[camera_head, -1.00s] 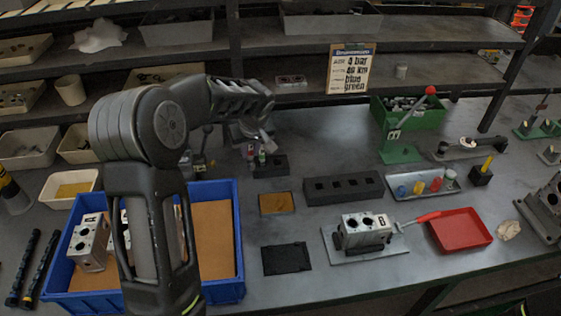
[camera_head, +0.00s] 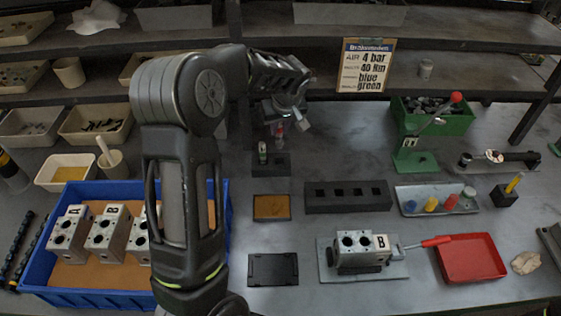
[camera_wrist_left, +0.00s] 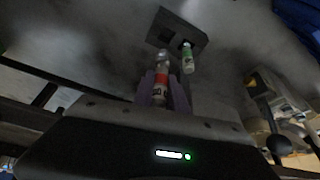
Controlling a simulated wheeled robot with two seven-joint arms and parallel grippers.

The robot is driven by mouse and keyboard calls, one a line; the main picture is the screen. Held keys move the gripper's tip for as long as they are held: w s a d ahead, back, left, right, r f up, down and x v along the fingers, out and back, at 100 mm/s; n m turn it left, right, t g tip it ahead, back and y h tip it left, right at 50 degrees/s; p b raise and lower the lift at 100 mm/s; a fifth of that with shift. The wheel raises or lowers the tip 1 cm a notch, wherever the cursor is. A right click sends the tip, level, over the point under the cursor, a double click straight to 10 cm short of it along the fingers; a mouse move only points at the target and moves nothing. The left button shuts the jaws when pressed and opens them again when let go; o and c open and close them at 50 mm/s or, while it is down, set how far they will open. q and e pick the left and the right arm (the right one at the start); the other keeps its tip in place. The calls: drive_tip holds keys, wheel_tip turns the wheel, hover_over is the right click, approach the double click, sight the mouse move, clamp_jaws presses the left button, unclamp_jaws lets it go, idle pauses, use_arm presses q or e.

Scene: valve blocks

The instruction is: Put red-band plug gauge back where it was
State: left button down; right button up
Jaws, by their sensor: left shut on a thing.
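My left gripper (camera_head: 280,122) is shut on the red-band plug gauge (camera_head: 279,131), holding it above and behind the small dark gauge block (camera_head: 284,165). In the left wrist view, the fingers (camera_wrist_left: 163,92) clasp the red-band gauge (camera_wrist_left: 161,80), with its metal end pointing towards the block (camera_wrist_left: 172,27). The gauge looks apart from the block. A green-band gauge (camera_head: 263,153) stands in the block's left part; it also shows in the left wrist view (camera_wrist_left: 187,60). A dark square opening shows beside it in that view. My right gripper is out of view.
A blue crate (camera_head: 95,297) with several valve blocks stands at left, partly behind my left arm. An orange pad (camera_head: 271,207) and a long dark socket block (camera_head: 347,196) lie in front of the gauge block.

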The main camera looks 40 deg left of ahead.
sight(280, 146)
use_arm(q)
wheel_tip(280, 146, down, 4)
drive_tip(key=shift+f+b, duration=0.2)
drive_tip(key=shift+b, duration=0.55)
wheel_tip(280, 146, down, 5)
drive_tip(key=shift+f+b, duration=0.1)
drive_tip(key=shift+b, duration=1)
drive_tip(key=shift+f, duration=0.1)
drive_tip(key=c, duration=1.3)
unclamp_jaws()
drive_tip(key=shift+c, duration=0.2)
drive_tip(key=shift+r, duration=0.2)
